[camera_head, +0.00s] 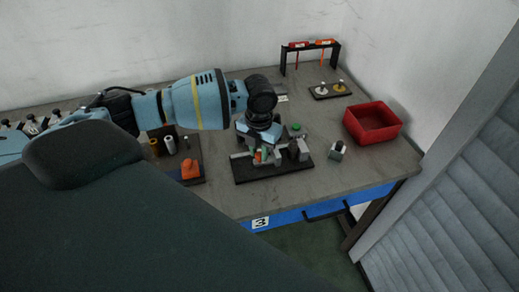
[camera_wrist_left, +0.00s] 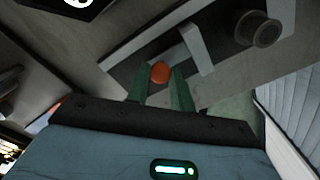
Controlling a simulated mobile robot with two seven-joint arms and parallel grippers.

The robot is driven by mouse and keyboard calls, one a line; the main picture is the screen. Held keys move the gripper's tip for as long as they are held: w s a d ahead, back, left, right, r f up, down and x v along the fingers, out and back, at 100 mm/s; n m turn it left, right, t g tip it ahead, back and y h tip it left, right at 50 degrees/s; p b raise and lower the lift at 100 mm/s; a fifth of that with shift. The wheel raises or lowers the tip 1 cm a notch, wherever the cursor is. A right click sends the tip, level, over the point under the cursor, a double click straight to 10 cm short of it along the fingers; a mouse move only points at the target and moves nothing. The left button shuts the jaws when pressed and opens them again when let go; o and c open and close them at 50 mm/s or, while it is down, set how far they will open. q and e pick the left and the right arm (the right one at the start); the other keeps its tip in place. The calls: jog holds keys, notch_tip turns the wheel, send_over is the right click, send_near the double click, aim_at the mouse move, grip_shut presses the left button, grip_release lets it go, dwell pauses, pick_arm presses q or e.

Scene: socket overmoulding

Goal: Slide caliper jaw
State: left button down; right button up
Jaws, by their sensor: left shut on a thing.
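The caliper fixture stands on a black base plate (camera_head: 274,173) on the table, with a light grey bar (camera_head: 239,156) along it. My left gripper (camera_head: 259,156) reaches down over the bar from above. In the left wrist view its two green fingers (camera_wrist_left: 160,84) are on either side of a round orange knob (camera_wrist_left: 160,72) and shut on it. A pale grey upright jaw (camera_wrist_left: 197,50) stands beside the knob, and a dark grey round post (camera_wrist_left: 257,29) is further right. The wrist and hand hide part of the fixture in the head view. My right gripper is not in view.
A red bin (camera_head: 360,128) stands at the right. A small grey block with a knob (camera_head: 337,152) is in front of it. A black rack (camera_head: 283,61) and a small tray (camera_head: 318,96) stand at the back. An orange part (camera_head: 190,169) lies left of the fixture.

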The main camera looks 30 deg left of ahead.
aim_at(257, 154)
pick_arm(q)
jog(key=shift+s+a, duration=0.15)
jog(key=shift+a, duration=0.1)
jog(key=c, duration=1.2)
grip_release()
jog(key=shift+s, duration=0.1)
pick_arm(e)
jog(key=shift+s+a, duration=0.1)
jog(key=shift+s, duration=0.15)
pick_arm(q)
jog(key=shift+d, duration=0.1)
jog(key=shift+r, duration=0.3)
notch_tip(257, 154, up, 6)
jog(key=shift+r, duration=0.6)
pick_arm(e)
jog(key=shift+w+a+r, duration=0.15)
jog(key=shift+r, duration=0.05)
